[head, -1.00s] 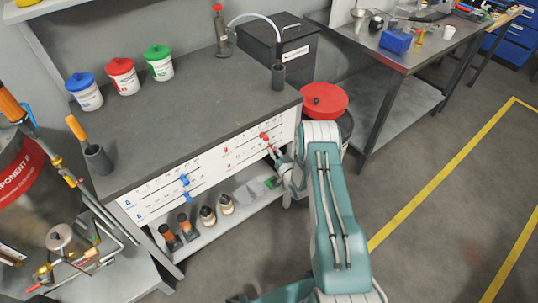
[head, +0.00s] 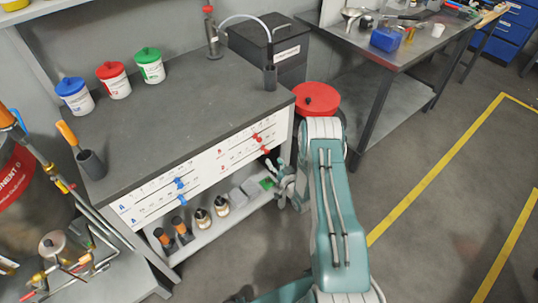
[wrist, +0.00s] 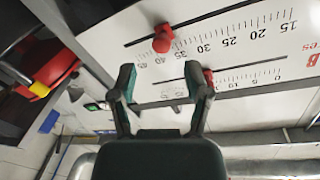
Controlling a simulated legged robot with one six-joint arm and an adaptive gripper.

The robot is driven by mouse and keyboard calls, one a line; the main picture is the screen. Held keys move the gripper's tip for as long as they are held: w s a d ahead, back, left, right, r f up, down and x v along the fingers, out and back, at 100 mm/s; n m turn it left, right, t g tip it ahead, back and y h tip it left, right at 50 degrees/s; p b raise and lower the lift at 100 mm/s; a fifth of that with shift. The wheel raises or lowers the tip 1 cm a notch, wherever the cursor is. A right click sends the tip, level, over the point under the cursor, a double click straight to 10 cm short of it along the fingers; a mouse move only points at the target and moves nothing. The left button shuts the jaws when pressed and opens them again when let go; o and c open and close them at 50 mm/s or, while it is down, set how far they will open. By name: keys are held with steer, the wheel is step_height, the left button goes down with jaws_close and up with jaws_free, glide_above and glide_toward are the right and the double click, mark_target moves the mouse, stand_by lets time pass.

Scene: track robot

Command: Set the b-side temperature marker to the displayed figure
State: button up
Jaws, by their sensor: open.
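The white scale panel (head: 215,168) is on the bench front, with blue markers on the left and red markers on the right. The upper red marker (head: 257,137) and lower red marker (head: 266,150) sit on separate slots. In the wrist view the tilted scales show upper red marker (wrist: 162,40) near the 35–40 end and lower red marker (wrist: 208,77) just behind my right finger. A red "B" (wrist: 311,146) is at the right edge. My gripper (wrist: 158,84) is open and empty below the upper marker; it shows in the head view (head: 274,164) just below the panel. I see no legible displayed figure.
Blue markers (head: 181,192) sit further left on the panel. A shelf (head: 215,232) below holds dark holders, bottles and grey blocks. Lidded tubs (head: 113,82) stand on the bench (head: 190,110). A red-lidded drum (head: 316,100) is right of the bench. Floor at right is clear.

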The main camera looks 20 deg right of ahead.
steer(key=s, duration=0.4)
steer(key=s+d, duration=0.1)
steer(key=s, duration=0.1)
stand_by(0.3)
steer(key=w+r+n+g+h, duration=0.25)
steer(key=w+r, duration=0.45)
steer(key=r, duration=0.7)
step_height(320, 180, up, 14)
steer(key=s+a+g+h, duration=0.1)
steer(key=s+a+g, duration=0.1)
steer(key=s+g, duration=0.1)
steer(key=s+a+r+g, duration=0.2)
steer(key=s+a+r, duration=0.1)
steer(key=s, duration=0.7)
steer(key=s+a+r+g, duration=0.2)
steer(key=s+a+r, duration=0.2)
steer(key=s, duration=0.7)
steer(key=s+a+r+g, duration=0.2)
steer(key=s+a+r, duration=0.2)
steer(key=s+r, duration=0.3)
steer(key=s, duration=0.4)
steer(key=shift+s+g+y, duration=0.15)
steer(key=shift+g+y, duration=0.2)
